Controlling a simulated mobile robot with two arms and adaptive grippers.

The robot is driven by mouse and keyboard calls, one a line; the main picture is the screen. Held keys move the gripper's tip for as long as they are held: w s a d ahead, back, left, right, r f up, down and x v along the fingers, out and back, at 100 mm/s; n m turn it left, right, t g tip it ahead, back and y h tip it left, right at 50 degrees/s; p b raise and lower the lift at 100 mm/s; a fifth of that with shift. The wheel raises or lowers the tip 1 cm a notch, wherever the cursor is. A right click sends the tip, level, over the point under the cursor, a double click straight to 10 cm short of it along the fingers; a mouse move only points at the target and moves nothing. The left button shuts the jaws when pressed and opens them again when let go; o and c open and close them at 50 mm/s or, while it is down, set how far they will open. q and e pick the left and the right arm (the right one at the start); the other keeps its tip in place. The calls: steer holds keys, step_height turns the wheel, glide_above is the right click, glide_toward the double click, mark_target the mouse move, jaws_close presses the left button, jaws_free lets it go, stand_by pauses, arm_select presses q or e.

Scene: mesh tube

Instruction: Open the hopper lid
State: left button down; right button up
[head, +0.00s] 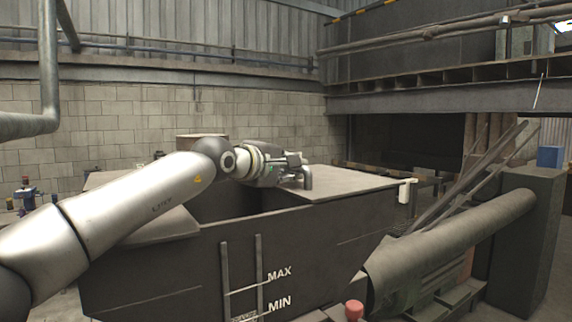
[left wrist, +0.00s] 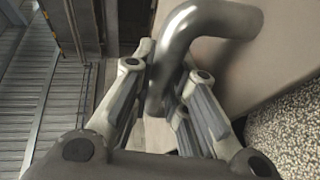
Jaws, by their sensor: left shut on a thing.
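The hopper (head: 190,270) is a large dark grey bin with MAX and MIN marks on its front. Its lid (head: 350,183) is a flat pale panel over the right part of the top, while the left part is open. The lid also shows in the left wrist view (left wrist: 280,60). A bent metal handle (head: 308,178) stands on the lid. My left gripper (head: 297,168) is shut on this handle, whose curved bar passes between the fingers in the left wrist view (left wrist: 210,20). Speckled pellets (left wrist: 285,135) show beside the lid. My right gripper is out of view.
A small white block (head: 405,191) sits at the hopper's right end. A thick grey pipe (head: 455,238) slopes up to a dark post (head: 528,240) on the right. A red knob (head: 354,309) stands in front. A block wall (head: 110,125) is behind.

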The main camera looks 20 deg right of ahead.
arm_select(q)
steer(key=shift+f, duration=0.15)
steer(key=c, duration=1.7)
jaws_free()
steer(key=shift+v, duration=0.8)
steer(key=v, duration=1)
steer(key=shift+s+a, duration=0.15)
